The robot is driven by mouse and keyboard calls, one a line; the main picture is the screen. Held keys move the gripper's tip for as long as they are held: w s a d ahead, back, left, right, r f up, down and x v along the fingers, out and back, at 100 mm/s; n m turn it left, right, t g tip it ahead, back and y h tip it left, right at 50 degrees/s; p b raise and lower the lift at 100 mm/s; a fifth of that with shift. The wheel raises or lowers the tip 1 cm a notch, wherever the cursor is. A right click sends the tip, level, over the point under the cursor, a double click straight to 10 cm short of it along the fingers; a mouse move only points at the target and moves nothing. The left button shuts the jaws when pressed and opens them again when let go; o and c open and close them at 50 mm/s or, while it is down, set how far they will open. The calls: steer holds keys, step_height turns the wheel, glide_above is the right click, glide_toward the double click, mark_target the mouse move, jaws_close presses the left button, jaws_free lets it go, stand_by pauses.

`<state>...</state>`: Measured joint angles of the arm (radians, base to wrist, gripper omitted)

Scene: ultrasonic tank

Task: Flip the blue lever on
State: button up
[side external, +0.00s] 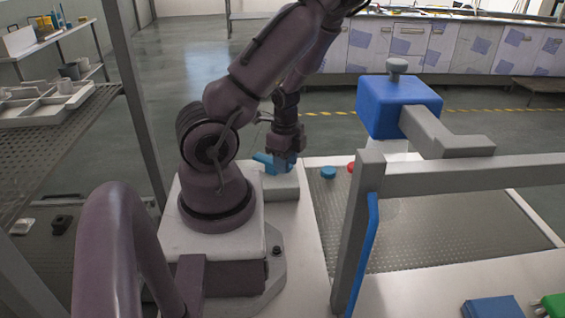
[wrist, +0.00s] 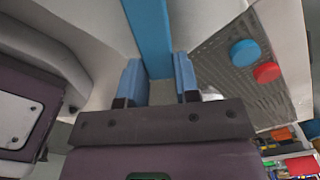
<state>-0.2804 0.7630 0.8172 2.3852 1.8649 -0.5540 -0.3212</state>
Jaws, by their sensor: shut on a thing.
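The blue lever (side external: 264,159) sits on a pale block beside the base of my arm. In the wrist view, the blue lever (wrist: 150,38) is a flat bar running from the top edge down between my fingers. My gripper (side external: 287,163) points down at it and is shut on it. In the wrist view my gripper (wrist: 158,78) shows a blue-padded finger on each side of the bar. The lever's pivot and its lower end are hidden by my gripper.
A blue round knob (side external: 328,172) and a red one (side external: 351,167) stand just right on the grey textured plate (side external: 410,240). A blue box (side external: 398,107) with a grey arm and a grey rail frame (side external: 356,215) stand further right. A shelf (side external: 62,110) is at left.

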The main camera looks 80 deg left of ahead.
steer(key=n, duration=0.1)
steer(key=a+n, duration=0.1)
steer(key=n, duration=0.3)
steer(key=shift+w+a, duration=0.35)
steer(key=shift+w, duration=0.05)
steer(key=shift+n, duration=0.3)
steer(key=o, duration=0.9)
step_height(320, 180, up, 13)
stand_by(0.5)
